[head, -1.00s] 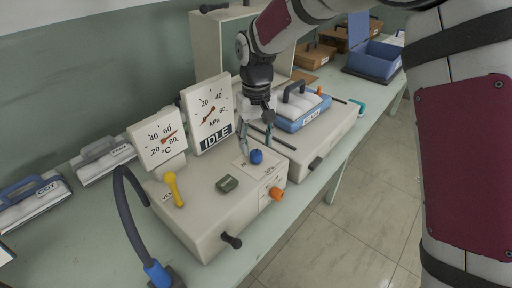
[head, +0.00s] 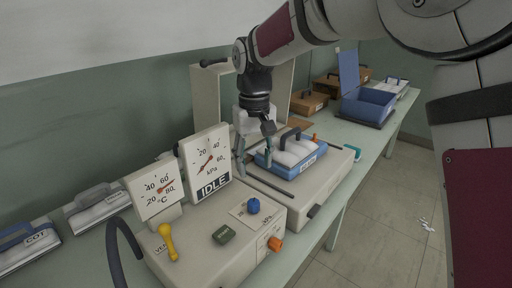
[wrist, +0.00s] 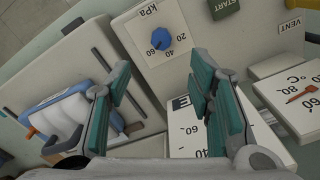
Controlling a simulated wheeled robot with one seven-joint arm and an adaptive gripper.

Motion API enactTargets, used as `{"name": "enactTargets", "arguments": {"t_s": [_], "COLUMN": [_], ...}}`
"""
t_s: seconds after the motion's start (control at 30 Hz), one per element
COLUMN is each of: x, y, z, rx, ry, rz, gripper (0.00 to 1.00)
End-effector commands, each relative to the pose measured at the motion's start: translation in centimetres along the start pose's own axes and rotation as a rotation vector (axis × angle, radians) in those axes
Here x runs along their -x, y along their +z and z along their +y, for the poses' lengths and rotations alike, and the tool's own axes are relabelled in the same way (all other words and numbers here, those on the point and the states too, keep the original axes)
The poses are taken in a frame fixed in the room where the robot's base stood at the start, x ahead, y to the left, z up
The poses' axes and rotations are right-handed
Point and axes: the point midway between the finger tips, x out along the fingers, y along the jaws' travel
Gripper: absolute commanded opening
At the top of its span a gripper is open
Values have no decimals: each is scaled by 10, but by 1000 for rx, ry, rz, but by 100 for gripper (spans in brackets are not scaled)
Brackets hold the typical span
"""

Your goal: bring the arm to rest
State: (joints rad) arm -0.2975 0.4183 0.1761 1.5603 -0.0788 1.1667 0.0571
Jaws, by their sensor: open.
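My gripper (head: 254,163) is open and empty, pointing down above the beige machine near its kPa dial and the IDLE sign. In the wrist view its two teal-padded fingers (wrist: 160,105) stand wide apart with nothing between them. The blue knob (wrist: 161,39) lies beyond the fingertips; it also shows in the head view (head: 253,206). My arm reaches in from the upper right of the head view.
The beige machine (head: 205,262) carries a yellow lever (head: 167,242), a green START button (head: 223,234) and two gauges. An open blue box (head: 366,104) stands farther back.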

Motion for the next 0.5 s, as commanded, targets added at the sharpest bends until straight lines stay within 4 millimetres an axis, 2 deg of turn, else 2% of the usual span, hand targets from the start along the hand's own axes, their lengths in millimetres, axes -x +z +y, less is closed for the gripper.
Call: {"name": "enactTargets", "arguments": {"t_s": [0.17,0.3,0.5], "x": [30,58,82], "y": [34,81,154], "z": [23,46,70], "rx": [-42,-97,-181], "ry": [20,42,64], "rz": [41,87,152], "gripper": [48,48,48]}}
